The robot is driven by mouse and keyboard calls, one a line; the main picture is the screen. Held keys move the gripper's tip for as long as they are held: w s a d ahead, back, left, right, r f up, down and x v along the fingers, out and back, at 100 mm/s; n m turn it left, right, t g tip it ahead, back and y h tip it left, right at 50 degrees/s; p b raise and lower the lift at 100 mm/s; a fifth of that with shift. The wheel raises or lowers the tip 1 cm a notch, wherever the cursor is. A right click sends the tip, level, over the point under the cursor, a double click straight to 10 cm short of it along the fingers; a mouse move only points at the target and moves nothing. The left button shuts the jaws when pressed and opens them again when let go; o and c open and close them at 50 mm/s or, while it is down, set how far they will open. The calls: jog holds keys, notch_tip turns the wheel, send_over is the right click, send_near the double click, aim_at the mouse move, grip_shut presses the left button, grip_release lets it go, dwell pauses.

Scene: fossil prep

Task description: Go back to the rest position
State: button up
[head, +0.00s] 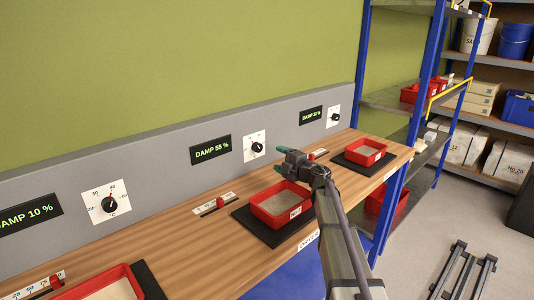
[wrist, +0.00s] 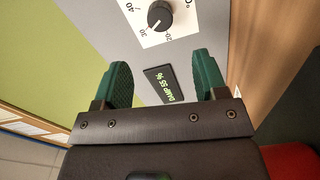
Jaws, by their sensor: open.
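My gripper (head: 281,160) is open and empty, with two green fingers. It hangs above the middle red tray (head: 294,203) and points toward the grey wall panel, apart from it. In the wrist view my gripper (wrist: 163,72) has clear space between its fingers. Beyond the fingers are the "DAMP 55 %" display (wrist: 165,85) and a black dial knob (wrist: 160,14). In the head view the same display (head: 211,150) and knob (head: 257,147) are left of the fingers. My forearm crosses the lower right and hides part of the bench edge.
The wooden bench (head: 170,225) also carries a right red tray (head: 366,152) and a near-left one (head: 118,288), plus red sliders (head: 220,202). A "DAMP 10 %" display (head: 28,215) and dial (head: 110,204) are at left. Blue-post shelving (head: 433,60) stands right. Floor (head: 430,220) there is partly open.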

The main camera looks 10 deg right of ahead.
jog(key=s+d+r+m+h+p, duration=0.3)
jog(key=s+r+m+h+p, duration=0.2)
jog(key=r+m+h+p, duration=0.25)
jog(key=s+d+r+m+h+p, duration=0.3)
jog(key=s+r+m+h+p, duration=0.3)
jog(key=m+p, duration=0.25)
jog(key=s+a+f+m+g+y+p, duration=0.1)
jog(key=s+a+g+p, duration=0.3)
jog(key=s, duration=0.5)
jog(key=s+a+m+g+y+p, duration=0.2)
jog(key=s+g, duration=0.4)
jog(key=s, duration=0.3)
jog(key=s+a+f+m+g+y+p, duration=0.1)
jog(key=s+a+m+g+p, duration=0.2)
jog(key=s, duration=0.6)
jog(key=a+g+p, duration=0.2)
jog(key=p, duration=0.1)
jog(key=shift+s+a+f, duration=0.3)
jog(key=shift+s+f, duration=0.05)
